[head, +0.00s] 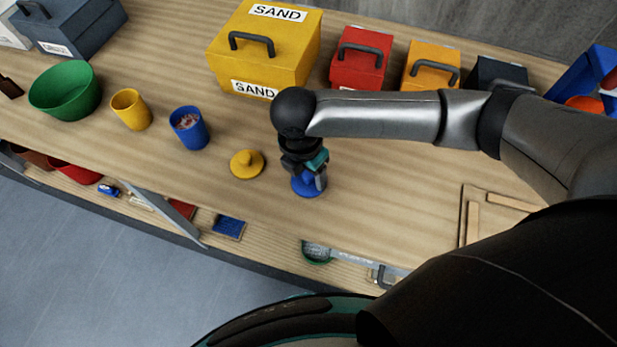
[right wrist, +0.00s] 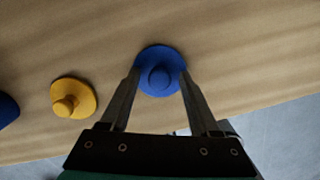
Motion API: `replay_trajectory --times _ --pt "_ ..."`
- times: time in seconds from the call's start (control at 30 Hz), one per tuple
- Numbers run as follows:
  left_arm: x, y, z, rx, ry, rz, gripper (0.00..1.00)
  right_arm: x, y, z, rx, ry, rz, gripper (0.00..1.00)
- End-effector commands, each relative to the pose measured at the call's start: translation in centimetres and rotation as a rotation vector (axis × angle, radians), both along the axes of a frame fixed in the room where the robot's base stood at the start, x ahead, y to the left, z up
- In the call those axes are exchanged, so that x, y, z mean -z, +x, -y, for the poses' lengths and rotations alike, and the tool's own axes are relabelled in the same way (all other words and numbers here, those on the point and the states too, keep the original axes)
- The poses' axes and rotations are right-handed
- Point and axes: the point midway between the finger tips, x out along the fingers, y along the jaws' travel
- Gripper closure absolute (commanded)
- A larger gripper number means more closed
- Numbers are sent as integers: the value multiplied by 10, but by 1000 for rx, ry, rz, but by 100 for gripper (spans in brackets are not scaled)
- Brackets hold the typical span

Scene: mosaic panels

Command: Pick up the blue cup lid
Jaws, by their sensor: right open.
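The blue cup lid (head: 307,187) is a round disc with a knob, lying flat on the wooden table near its front edge. In the head view my right gripper (head: 312,176) is directly over it and hides part of it. In the right wrist view the blue lid (right wrist: 160,72) shows between the tips of my open right gripper (right wrist: 159,80), with the knob in the middle of the gap. Nothing is gripped. I cannot tell the exact height of the fingertips over the lid. My left gripper is not in view.
A yellow lid (head: 247,164) lies left of the blue lid. A blue cup (head: 189,128), a yellow cup (head: 131,109) and a green bowl (head: 65,91) stand further left. Yellow (head: 262,50), red (head: 360,58) and orange (head: 431,66) boxes stand behind. A wooden frame (head: 472,215) lies at right.

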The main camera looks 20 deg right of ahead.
Motion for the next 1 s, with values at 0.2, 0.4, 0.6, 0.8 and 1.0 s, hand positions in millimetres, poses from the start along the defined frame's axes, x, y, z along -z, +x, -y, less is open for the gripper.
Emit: replay_trajectory --times 0.2,0.4,0.6,0.8,1.0 --pt "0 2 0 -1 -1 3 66 -1 0 0 0 1 1 46" --pt "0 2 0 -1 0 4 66 -1 0 0 0 1 1 69" --pt "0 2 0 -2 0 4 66 -1 0 0 1 1 1 91" --pt "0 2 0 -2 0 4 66 -1 0 0 1 1 1 100" --pt "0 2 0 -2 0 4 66 -1 0 0 1 1 1 100"
